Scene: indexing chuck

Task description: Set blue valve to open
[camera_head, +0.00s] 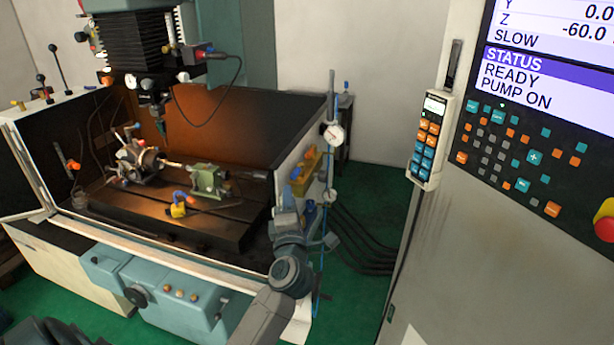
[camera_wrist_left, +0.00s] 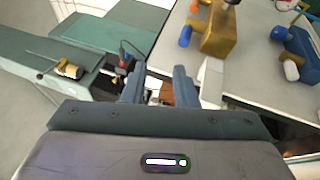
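A yellow valve block (camera_head: 303,172) is mounted on the machine's right side panel. The left wrist view shows the yellow block (camera_wrist_left: 222,32) at upper right, with a blue handle (camera_wrist_left: 185,36) beside it. I cannot tell the handle's setting. My left gripper (camera_head: 287,202) is just below and left of the block in the head view. In the left wrist view the left gripper (camera_wrist_left: 158,80) has its two fingers apart, with nothing held between them. My right gripper is not in view.
A blue fitting (camera_wrist_left: 300,52) with a white part is further right in the wrist view. Dark cables (camera_head: 365,245) run along the green floor. A control panel (camera_head: 540,160) stands at right.

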